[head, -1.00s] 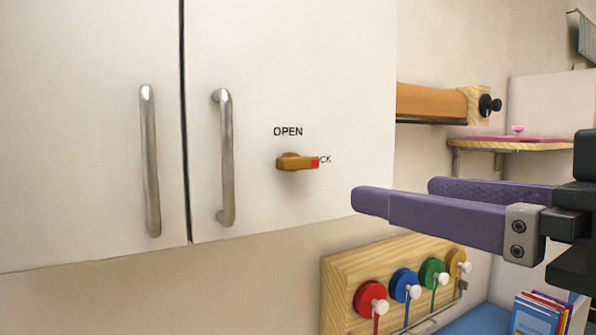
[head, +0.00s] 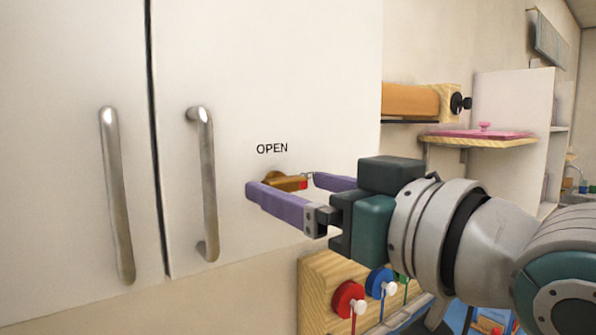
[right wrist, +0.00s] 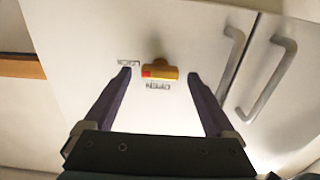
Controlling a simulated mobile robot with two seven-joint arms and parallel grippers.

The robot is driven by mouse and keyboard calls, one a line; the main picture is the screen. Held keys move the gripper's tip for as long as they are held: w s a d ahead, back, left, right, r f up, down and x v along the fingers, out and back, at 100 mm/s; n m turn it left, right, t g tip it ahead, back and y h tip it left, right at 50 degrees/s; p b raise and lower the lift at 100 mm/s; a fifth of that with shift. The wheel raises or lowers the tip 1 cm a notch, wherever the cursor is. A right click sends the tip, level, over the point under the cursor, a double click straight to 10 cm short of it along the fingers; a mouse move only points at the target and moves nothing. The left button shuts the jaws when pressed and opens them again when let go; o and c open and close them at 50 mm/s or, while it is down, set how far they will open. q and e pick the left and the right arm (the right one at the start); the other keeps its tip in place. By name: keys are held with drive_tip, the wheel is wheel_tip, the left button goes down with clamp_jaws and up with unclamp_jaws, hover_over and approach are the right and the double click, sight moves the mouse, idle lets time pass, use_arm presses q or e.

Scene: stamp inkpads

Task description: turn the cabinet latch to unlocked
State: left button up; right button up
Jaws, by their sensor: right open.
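The cabinet latch (head: 286,182) is an orange-brown knob with a red tip, on the white cabinet door (head: 280,80). Its handle lies sideways, with the red tip to the right, on the LOCK side, below the word OPEN (head: 272,148). My right gripper (head: 285,184) is open at the door, with one purple finger to either side of the latch. The latch also shows in the right wrist view (right wrist: 164,72), between the two fingertips, with a gap on each side. Whether the fingers reach the latch's depth is hard to tell. The LOCK label is mostly hidden in the head view. My left gripper is not in view.
Two metal door handles (head: 206,185) (head: 117,195) stand out left of the latch. Below the cabinet is a wooden board (head: 316,285) with coloured discs. A wooden shelf with a pink item (head: 484,133) is at the right.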

drive_tip(key=shift+w+a, duration=0.15)
drive_tip(key=shift+w, duration=0.05)
drive_tip(key=c, duration=1.4)
